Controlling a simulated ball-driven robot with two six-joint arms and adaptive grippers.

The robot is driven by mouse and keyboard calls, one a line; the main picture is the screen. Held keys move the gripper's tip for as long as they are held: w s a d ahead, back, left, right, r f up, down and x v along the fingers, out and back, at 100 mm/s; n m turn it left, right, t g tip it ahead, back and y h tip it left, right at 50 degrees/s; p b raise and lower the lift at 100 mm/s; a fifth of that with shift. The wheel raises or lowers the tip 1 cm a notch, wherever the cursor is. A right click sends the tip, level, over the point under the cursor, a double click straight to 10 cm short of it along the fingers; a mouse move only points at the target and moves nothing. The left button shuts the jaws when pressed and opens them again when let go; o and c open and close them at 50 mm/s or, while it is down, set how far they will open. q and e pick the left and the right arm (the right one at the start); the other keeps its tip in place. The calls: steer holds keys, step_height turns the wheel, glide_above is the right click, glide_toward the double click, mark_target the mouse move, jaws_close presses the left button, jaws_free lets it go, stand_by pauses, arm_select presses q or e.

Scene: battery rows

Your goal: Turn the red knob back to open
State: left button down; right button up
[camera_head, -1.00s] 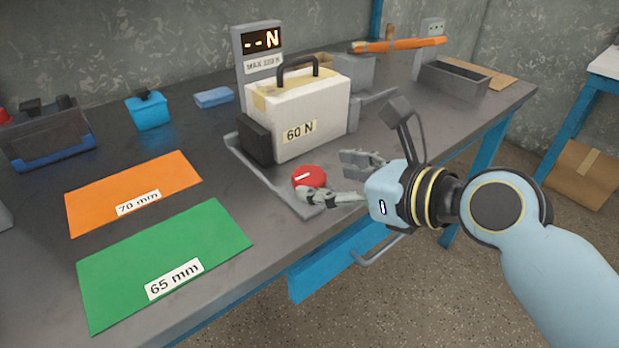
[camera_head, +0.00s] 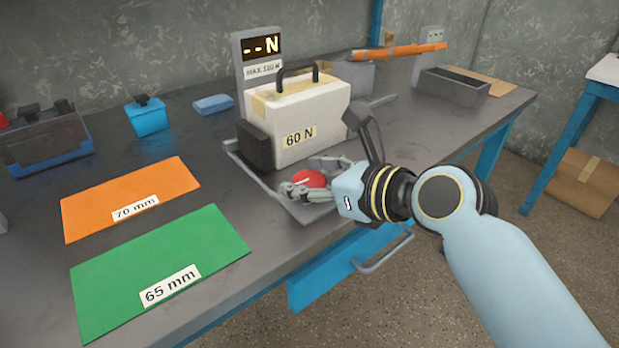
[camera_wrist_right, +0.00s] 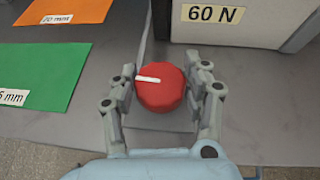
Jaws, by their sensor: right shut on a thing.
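The red knob (camera_head: 311,179) sits on the front of the grey fixture plate (camera_head: 306,213), in front of a white box marked 60 N (camera_head: 305,112). In the right wrist view the knob (camera_wrist_right: 160,90) has a white pointer line on its top that points to the left in the picture. My right gripper (camera_head: 315,180) has its fingers on both sides of the knob and is shut on it; the fingers partly cover the knob in the head view. My left gripper is not in view.
A display reading "--N" (camera_head: 262,47) stands behind the box. An orange mat marked 70 mm (camera_head: 135,195) and a green mat marked 65 mm (camera_head: 155,265) lie to the left.

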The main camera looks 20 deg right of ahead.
steer(key=shift+c, duration=1.1)
